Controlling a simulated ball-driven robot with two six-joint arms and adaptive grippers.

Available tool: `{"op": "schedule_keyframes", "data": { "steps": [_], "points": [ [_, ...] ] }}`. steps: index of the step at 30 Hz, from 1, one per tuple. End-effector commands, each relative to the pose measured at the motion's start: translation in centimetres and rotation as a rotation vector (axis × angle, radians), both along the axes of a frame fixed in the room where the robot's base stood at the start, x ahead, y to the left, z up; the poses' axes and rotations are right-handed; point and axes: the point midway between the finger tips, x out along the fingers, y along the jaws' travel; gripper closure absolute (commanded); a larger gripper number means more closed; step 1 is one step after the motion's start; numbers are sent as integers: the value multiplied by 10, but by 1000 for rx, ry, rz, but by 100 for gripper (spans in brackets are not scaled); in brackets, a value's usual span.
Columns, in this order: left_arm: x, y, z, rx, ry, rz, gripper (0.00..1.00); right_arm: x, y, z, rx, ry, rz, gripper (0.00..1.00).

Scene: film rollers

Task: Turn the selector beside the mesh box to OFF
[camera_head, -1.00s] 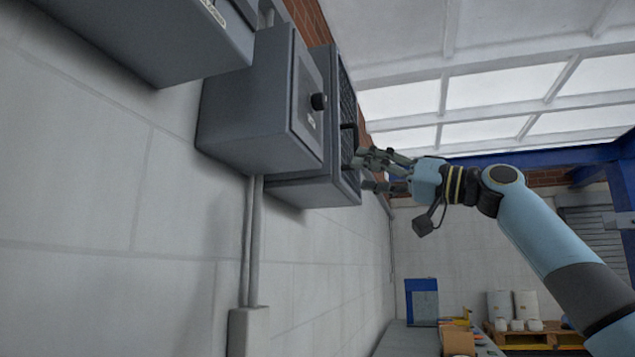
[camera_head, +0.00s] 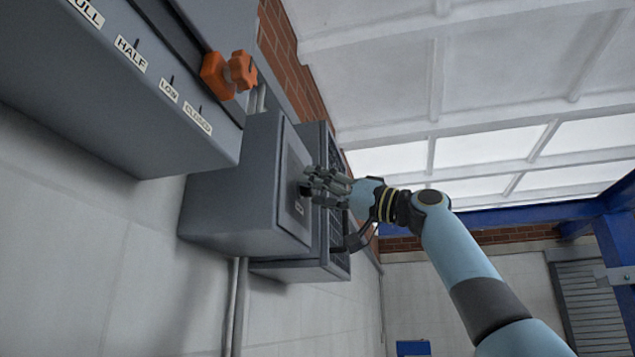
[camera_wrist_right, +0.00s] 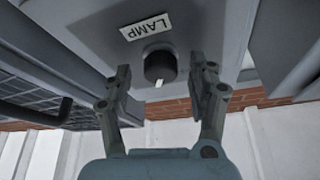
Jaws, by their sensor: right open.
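The selector is a black round knob (camera_wrist_right: 160,65) with a white pointer mark, on a grey box (camera_head: 240,190). A white label reading LAMP (camera_wrist_right: 146,26) is beside it in the wrist view. The mesh box (camera_head: 325,262) stands just behind that box; its dark mesh (camera_wrist_right: 28,88) shows at the left of the wrist view. My right gripper (camera_head: 312,184) is open at the box's front face, and its fingers mostly cover the knob in the head view. In the wrist view its two fingers (camera_wrist_right: 160,72) lie on either side of the knob, with gaps showing. My left gripper is out of view.
A larger grey housing (camera_head: 110,105) with FULL, HALF, LOW and CLOSED labels and an orange handle (camera_head: 228,74) is at the upper left. A conduit (camera_head: 236,300) runs down the white wall. Open room is to the right.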

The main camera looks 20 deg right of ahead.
Motion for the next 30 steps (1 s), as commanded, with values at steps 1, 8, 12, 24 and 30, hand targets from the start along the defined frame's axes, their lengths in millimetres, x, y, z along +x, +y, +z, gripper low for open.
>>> {"op": "schedule_keyframes", "data": {
  "steps": [1,8,12,24,30],
  "points": [
    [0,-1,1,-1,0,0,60,1,1,1,1,1,0,41],
    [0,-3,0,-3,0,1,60,1,2,0,0,0,0,41],
    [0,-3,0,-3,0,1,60,1,1,0,0,0,0,58],
    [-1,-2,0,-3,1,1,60,1,1,0,0,-2,-1,96],
    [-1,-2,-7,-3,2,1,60,1,1,-1,-21,-34,-1,96]
  ]
}}
